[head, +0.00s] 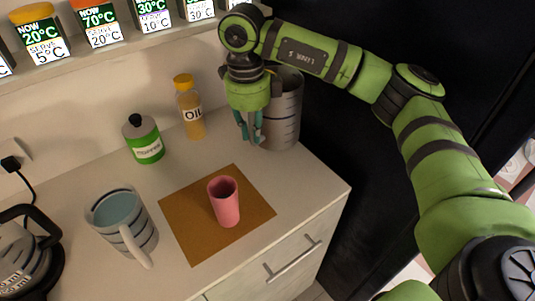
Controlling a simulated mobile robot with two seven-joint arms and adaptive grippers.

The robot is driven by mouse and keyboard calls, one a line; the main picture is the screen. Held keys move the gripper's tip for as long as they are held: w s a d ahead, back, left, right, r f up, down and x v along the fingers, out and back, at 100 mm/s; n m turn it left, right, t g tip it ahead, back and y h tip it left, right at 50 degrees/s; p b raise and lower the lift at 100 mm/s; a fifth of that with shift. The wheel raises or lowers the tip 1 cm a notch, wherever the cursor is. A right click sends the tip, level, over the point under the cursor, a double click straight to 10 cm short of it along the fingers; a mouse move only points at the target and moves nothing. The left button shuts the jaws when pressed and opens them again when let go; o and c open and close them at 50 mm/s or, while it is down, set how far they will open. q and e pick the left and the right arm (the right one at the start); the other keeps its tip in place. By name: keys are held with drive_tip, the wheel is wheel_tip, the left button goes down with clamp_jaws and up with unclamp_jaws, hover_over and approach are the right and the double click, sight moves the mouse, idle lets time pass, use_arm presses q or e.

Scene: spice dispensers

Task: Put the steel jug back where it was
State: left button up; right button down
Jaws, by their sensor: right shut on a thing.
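The steel jug (285,112) is a tall grey cylinder with dark bands at the back right corner of the counter, upright and apparently resting on the counter. My right gripper (252,138) points down at the jug's left side, its teal fingers shut on the jug, probably at its handle. The exact grip is hidden by the fingers and the green gripper body. The wrist also covers part of the jug's rim. My left gripper is not in view.
A pink cup (224,203) stands on a brown mat (188,231). A striped mug (137,222), a green canister (143,142) and an oil bottle (190,108) stand on the counter. A kettle (25,262) is at the left edge. Labelled dispensers (43,35) line the shelf above.

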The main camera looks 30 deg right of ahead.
sight(253, 145)
wheel_tip(253, 145, down, 4)
drive_tip(key=shift+r+p, duration=0.1)
drive_tip(key=shift+p, duration=0.25)
wheel_tip(253, 145, down, 4)
drive_tip(key=shift+w+r+p, duration=0.1)
drive_tip(key=shift+p, duration=0.35)
drive_tip(key=c, duration=1.2)
unclamp_jaws()
